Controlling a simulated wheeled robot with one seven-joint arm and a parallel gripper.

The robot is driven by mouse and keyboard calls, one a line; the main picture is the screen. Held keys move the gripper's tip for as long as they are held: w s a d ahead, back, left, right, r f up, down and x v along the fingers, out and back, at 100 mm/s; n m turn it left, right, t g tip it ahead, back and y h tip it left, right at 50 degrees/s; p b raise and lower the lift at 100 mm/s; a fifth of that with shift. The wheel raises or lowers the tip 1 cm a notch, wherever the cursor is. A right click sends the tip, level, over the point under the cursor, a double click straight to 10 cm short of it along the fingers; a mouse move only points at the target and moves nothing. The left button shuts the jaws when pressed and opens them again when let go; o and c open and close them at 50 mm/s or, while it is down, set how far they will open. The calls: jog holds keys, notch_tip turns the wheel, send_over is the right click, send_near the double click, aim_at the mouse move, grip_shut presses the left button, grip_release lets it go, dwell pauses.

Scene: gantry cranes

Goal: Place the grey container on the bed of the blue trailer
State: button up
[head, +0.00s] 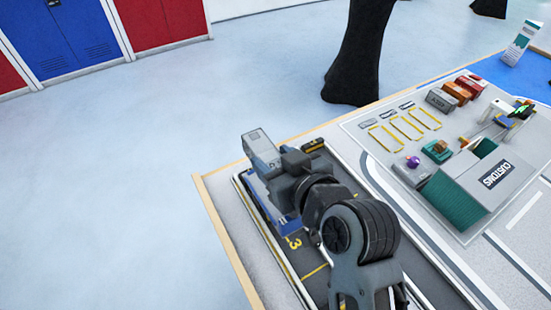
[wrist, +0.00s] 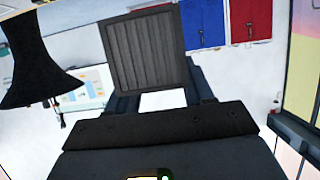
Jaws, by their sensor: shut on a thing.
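The grey container (head: 260,152) is at the far end of my gripper (head: 284,165), which is shut on it. In the wrist view its dark ribbed side (wrist: 145,50) stands up beyond the fingers (wrist: 163,100). The blue trailer (head: 290,224) is in the dark lane marked 3, below and partly behind my gripper. Only bits of its blue frame show; my arm hides most of its bed. The container appears over the trailer's far end. I cannot tell whether they touch.
On the board to the right stand a dark grey container (head: 441,100), a red container (head: 469,87), yellow-outlined bays (head: 406,127) and a customs building (head: 483,183). The table's wooden edge (head: 222,235) runs close on the left. A black column (head: 360,55) stands behind.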

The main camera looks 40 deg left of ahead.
jog(key=shift+f, duration=0.3)
jog(key=shift+f+b, duration=0.45)
jog(key=shift+b, duration=0.1)
jog(key=o, duration=1.2)
jog(key=shift+o, duration=0.2)
jog(key=shift+r, duration=0.25)
jog(key=v, duration=1.2)
jog(key=shift+r, duration=0.4)
jog(key=shift+s, duration=0.1)
